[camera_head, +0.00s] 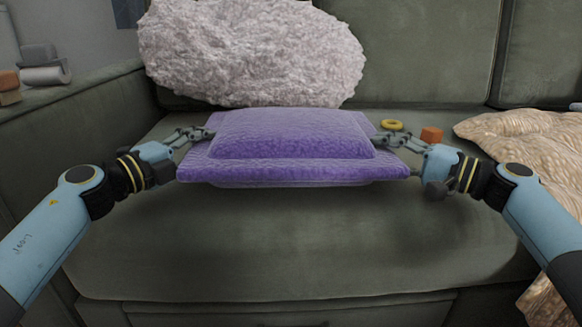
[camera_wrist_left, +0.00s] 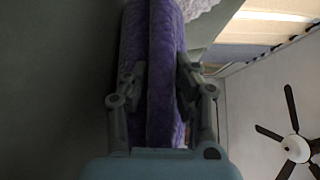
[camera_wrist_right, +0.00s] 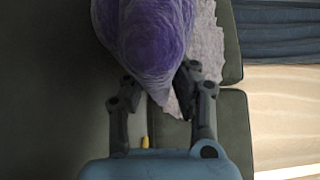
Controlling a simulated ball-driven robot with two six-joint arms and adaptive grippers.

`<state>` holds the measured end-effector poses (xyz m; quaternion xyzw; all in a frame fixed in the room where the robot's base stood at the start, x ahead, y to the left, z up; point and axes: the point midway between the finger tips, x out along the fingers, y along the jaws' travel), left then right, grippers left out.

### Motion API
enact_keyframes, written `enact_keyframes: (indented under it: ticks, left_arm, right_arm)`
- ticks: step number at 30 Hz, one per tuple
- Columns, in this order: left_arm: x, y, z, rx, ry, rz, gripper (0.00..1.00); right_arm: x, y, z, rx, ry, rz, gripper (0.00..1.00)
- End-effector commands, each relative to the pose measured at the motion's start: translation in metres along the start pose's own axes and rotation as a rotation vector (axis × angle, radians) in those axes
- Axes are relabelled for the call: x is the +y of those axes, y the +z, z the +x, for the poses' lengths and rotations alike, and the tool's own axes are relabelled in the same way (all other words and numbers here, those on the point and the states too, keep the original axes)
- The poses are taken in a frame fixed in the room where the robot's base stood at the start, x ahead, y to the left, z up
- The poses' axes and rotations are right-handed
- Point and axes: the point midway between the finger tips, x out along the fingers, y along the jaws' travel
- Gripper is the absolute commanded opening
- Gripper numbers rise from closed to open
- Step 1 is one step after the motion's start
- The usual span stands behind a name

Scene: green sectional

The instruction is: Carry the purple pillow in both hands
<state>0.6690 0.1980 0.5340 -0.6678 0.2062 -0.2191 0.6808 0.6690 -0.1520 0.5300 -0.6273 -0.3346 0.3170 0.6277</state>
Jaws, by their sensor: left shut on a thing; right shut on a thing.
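The purple pillow (camera_head: 290,135) is held level between my two grippers, over the green sofa seat. My left gripper (camera_head: 207,134) is shut on its left edge. In the left wrist view the pillow (camera_wrist_left: 152,70) runs between the fingers (camera_wrist_left: 160,85). My right gripper (camera_head: 383,140) is shut on the pillow's right edge. In the right wrist view the pillow (camera_wrist_right: 145,35) narrows to a corner between the fingers (camera_wrist_right: 160,85). The pillow hides part of the seat behind it.
A fluffy pale pillow (camera_head: 250,50) leans on the backrest behind. A yellow ring (camera_head: 391,125) and an orange block (camera_head: 431,134) lie on the seat near my right gripper. A beige blanket (camera_head: 530,140) covers the right side. The front seat (camera_head: 290,240) is clear.

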Motion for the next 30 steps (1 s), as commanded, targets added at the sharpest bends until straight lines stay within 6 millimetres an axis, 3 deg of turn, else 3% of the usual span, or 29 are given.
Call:
enact_keyframes:
  ticks: [2, 3, 8, 23, 26, 30]
  left_arm:
    - [0.004, -0.003, 0.001, 0.007, -0.002, -0.004, 0.00]
    - [0.005, -0.003, 0.001, 0.007, -0.002, -0.001, 0.27]
    - [0.005, -0.002, 0.001, 0.006, -0.002, -0.001, 0.47]
    - [0.005, -0.001, -0.001, 0.001, 0.000, 0.000, 0.49]
    - [0.006, 0.000, -0.009, 0.000, 0.002, 0.000, 0.49]
    - [0.007, -0.001, -0.035, 0.003, 0.005, 0.002, 0.49]
  right_arm:
    - [0.003, 0.003, 0.002, -0.007, -0.006, 0.003, 0.00]
    - [0.004, 0.003, 0.002, -0.007, -0.006, 0.002, 0.27]
    - [0.004, 0.002, 0.001, -0.005, -0.004, 0.001, 0.47]
    - [0.005, 0.000, 0.000, -0.001, 0.000, 0.000, 0.49]
    - [0.005, 0.000, 0.000, -0.001, 0.000, 0.000, 0.49]
    - [0.005, 0.000, 0.000, -0.001, 0.000, 0.000, 0.49]
